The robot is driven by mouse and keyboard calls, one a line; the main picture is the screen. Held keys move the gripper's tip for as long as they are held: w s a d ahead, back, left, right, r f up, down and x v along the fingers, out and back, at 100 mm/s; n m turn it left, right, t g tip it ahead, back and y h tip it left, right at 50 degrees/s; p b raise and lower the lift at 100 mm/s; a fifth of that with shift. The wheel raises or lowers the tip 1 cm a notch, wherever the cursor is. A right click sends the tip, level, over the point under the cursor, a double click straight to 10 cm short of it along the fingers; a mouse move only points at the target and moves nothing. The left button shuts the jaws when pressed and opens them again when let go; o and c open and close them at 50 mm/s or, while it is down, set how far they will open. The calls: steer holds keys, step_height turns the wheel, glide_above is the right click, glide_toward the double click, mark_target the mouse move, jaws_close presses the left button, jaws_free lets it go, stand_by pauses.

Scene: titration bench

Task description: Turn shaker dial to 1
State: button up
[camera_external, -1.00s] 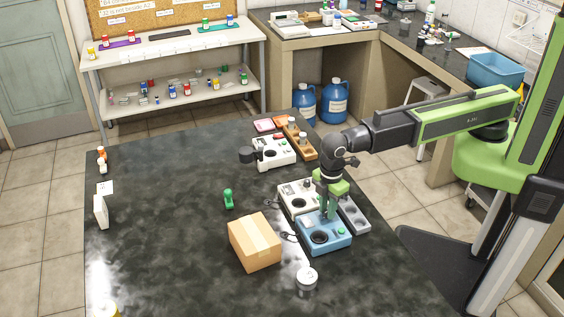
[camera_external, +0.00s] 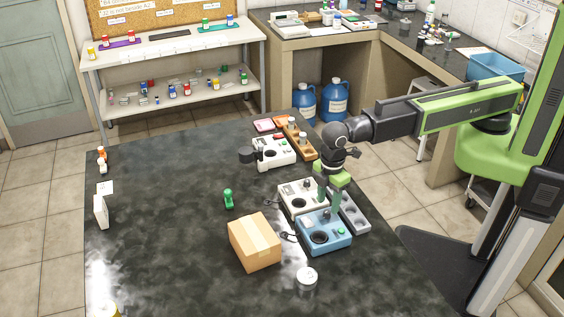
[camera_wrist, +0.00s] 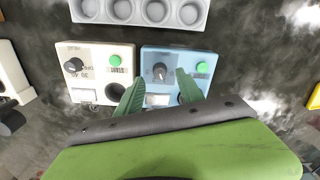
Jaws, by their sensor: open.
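A blue box device (camera_external: 340,245) stands on the dark bench, beside a similar white device (camera_external: 288,205). In the wrist view, the blue device (camera_wrist: 205,58) has a dark round dial (camera_wrist: 160,71), a green button (camera_wrist: 201,68) and a dark round well partly hidden by a finger. The white device (camera_wrist: 97,52) has its own black dial (camera_wrist: 73,65) and a green button (camera_wrist: 115,60). No label identifying the shaker is readable. My gripper (camera_wrist: 159,77) is open, its green fingers apart with the blue device's dial showing between their tips. In the external view, my gripper (camera_external: 329,196) is over the two devices; contact is unclear.
A grey rack with round wells (camera_external: 352,212) stands right behind the devices. A cardboard box (camera_external: 254,243), a green object (camera_external: 228,198) and a white round-topped container (camera_external: 307,277) are nearby. Another white device (camera_external: 275,153) stands farther back. The left bench is mostly clear.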

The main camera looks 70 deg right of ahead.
mark_target(328, 211)
step_height(328, 211, up, 14)
steer(key=p, duration=1.2)
steer(key=w+d+f+m+b, duration=0.2)
steer(key=w+d+f+b, duration=0.3)
steer(key=d, duration=0.6)
steer(key=w+d+f+m+b, duration=0.25)
steer(key=w+d, duration=0.45)
steer(key=d, duration=0.4)
steer(key=s+d+f+m+b, duration=0.1)
steer(key=d+f+m+b, duration=0.1)
steer(key=d, duration=1)
steer(key=s+d+f+m+b, duration=0.2)
steer(key=d+m, duration=0.4)
steer(key=d, duration=0.6)
steer(key=shift+s+d+f+b, duration=0.35)
steer(key=shift+f+b, duration=0.4)
steer(key=shift+f, duration=0.2)
